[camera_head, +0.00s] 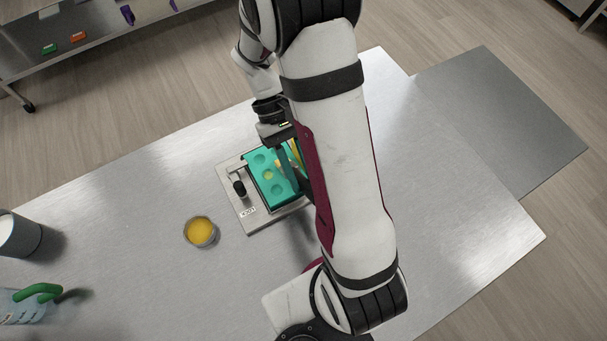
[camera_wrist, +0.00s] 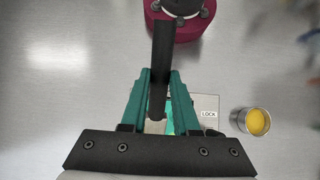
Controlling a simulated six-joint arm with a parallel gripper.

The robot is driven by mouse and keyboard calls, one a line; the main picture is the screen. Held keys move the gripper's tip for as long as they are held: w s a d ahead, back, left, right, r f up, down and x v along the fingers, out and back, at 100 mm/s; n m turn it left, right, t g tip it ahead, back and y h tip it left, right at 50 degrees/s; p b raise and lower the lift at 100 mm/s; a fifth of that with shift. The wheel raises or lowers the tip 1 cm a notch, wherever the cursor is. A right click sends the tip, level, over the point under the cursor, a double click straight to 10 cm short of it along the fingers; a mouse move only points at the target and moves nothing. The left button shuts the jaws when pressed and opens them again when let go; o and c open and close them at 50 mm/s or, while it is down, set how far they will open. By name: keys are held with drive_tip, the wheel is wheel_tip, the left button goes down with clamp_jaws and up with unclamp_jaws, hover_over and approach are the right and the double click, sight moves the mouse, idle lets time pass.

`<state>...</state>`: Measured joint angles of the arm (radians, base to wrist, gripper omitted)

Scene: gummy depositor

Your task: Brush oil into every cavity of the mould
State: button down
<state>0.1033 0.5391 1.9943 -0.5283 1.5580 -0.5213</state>
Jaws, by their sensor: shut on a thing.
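The green mould (camera_head: 264,187) sits in a metal holder on the table in the head view. Three round cavities show in a row; the middle one looks yellowish and the other two look green. The rest of the mould is hidden by my arm. My gripper (camera_head: 288,166) is over the mould's right part. In the wrist view its teal fingers (camera_wrist: 158,78) are shut on a dark bar, the brush handle (camera_wrist: 161,55). The brush tip is mostly hidden, so I cannot tell whether it touches a cavity. A round cup of yellow oil (camera_head: 200,231) stands left of the holder; it also shows in the wrist view (camera_wrist: 256,121).
The mould's holder (camera_head: 235,168) has a black-knobbed clamp (camera_head: 239,187) and a lock label (camera_wrist: 208,114). A grey cup (camera_head: 18,236) and a clear bottle with a green handle (camera_head: 37,294) stand at far left. Bare table lies around the oil cup.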

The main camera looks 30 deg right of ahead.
drive_tip(key=shift+w, duration=2.8)
wheel_tip(320, 180, up, 7)
drive_tip(key=c, duration=1.2)
unclamp_jaws()
clamp_jaws()
